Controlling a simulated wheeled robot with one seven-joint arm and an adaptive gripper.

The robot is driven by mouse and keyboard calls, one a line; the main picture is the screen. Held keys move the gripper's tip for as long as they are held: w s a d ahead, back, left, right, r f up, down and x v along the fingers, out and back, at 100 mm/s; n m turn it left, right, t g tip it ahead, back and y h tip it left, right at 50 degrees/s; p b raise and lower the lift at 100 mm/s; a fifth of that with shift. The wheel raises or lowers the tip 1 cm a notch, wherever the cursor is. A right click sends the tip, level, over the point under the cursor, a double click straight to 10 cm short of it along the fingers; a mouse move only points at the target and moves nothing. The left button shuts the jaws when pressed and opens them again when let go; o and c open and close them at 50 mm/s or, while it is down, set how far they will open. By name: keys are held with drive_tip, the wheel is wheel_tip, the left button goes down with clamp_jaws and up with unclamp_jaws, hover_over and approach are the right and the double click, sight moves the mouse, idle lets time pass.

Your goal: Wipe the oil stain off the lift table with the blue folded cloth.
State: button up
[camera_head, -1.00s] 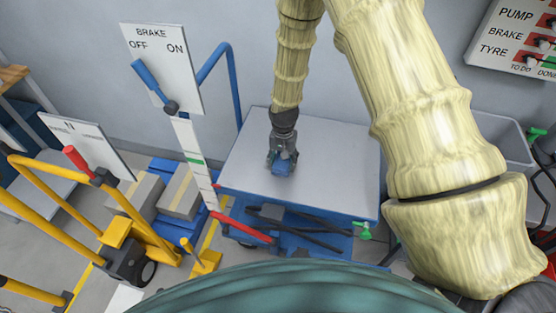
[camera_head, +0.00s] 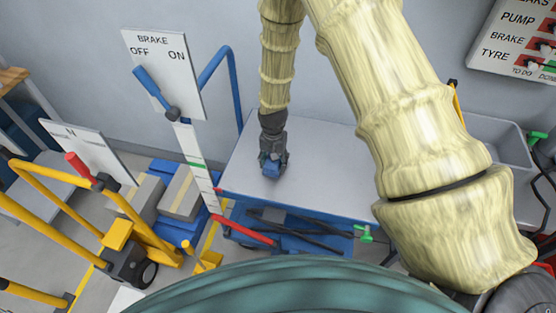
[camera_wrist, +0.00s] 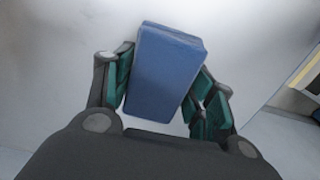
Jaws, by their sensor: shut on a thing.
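The lift table (camera_head: 325,165) has a bare, light grey top and a blue frame beneath. My gripper (camera_head: 271,166) is low over the left part of the top. It is shut on the blue folded cloth (camera_wrist: 163,72), which sits between the fingers in the wrist view. The cloth also shows small below my gripper in the head view (camera_head: 270,171). It appears to be at the table top, but I cannot tell whether it touches. I see no oil stain on the visible part of the top; the patch under the cloth and gripper is hidden.
A brake board (camera_head: 163,72) with a blue lever stands left of the table. A yellow-railed cart (camera_head: 118,235) is further left. A red pedal bar (camera_head: 243,231) is at the table's front left. A grey bin (camera_head: 490,140) stands right. My arm hides part of the table's right side.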

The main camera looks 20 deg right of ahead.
sight(269, 159)
drive_tip(key=shift+w+a+f, duration=0.15)
drive_tip(key=shift+a+f, duration=0.05)
drive_tip(key=shift+a, duration=0.2)
drive_tip(key=shift+w+a+r, duration=0.15)
drive_tip(key=shift+w+a, duration=0.05)
drive_tip(key=shift+a, duration=0.1)
drive_tip(key=shift+w+a+r+p, duration=0.15)
drive_tip(key=shift+w+r+p, duration=0.1)
drive_tip(key=shift+p, duration=0.2)
drive_tip(key=shift+r, duration=0.85)
drive_tip(key=shift+s+r+p, duration=0.2)
drive_tip(key=shift+r+p, duration=0.55)
drive_tip(key=shift+r, duration=0.15)
drive_tip(key=shift+w+r+p, duration=0.2)
drive_tip(key=shift+r+p, duration=0.55)
drive_tip(key=shift+r, duration=0.25)
drive_tip(key=shift+s+r+p, duration=0.1)
drive_tip(key=shift+r+p, duration=0.55)
drive_tip(key=shift+r, duration=0.4)
